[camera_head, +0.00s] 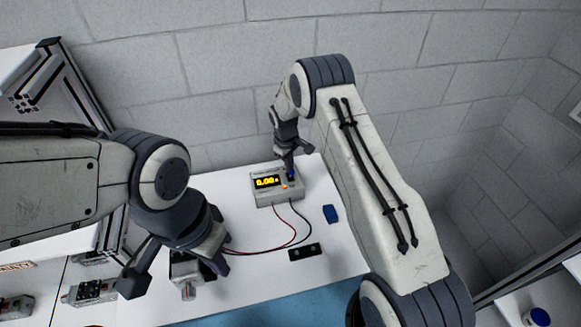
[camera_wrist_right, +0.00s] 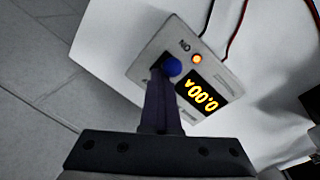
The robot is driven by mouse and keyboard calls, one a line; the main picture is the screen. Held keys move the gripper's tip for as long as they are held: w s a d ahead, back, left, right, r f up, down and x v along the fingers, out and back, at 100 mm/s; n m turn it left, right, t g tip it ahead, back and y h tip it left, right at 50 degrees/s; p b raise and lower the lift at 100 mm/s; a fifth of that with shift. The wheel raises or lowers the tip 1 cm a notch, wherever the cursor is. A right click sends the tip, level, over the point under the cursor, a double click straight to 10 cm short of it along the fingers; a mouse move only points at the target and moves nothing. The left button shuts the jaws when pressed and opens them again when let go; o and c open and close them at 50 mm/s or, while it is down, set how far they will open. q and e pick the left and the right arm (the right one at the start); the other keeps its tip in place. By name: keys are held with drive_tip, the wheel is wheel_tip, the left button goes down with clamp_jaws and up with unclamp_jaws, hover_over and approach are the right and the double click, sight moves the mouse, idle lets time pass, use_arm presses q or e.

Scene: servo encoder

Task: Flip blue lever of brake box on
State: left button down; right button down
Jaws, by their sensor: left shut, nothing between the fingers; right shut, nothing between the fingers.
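The brake box (camera_head: 277,186) is a light grey case at the back of the white table, with a lit yellow display reading 0.00 and a lit orange lamp. Its blue lever (camera_wrist_right: 172,66) shows as a round blue knob in the right wrist view, near the ON label. My right gripper (camera_wrist_right: 162,85) is shut and empty, its fingertips right beside the knob; contact cannot be told. In the head view the right gripper (camera_head: 288,165) is over the box and partly hides the lever. My left gripper (camera_head: 218,265) is shut and empty at the front left, away from the box.
Red and black wires run from the box toward a metal device (camera_head: 187,281) below my left gripper. A black block (camera_head: 305,252) and a small blue object (camera_head: 331,213) lie on the table. A block wall stands behind the box.

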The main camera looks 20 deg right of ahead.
drive_tip(key=shift+s+d+f, duration=0.25)
drive_tip(key=shift+s+f, duration=0.1)
drive_tip(key=shift+s, duration=0.15)
drive_tip(key=c, duration=0.7)
unclamp_jaws()
drive_tip(key=shift+a, duration=0.3)
drive_tip(key=shift+w+d+r, duration=0.1)
drive_tip(key=shift+w, duration=0.05)
drive_tip(key=shift+r, duration=0.1)
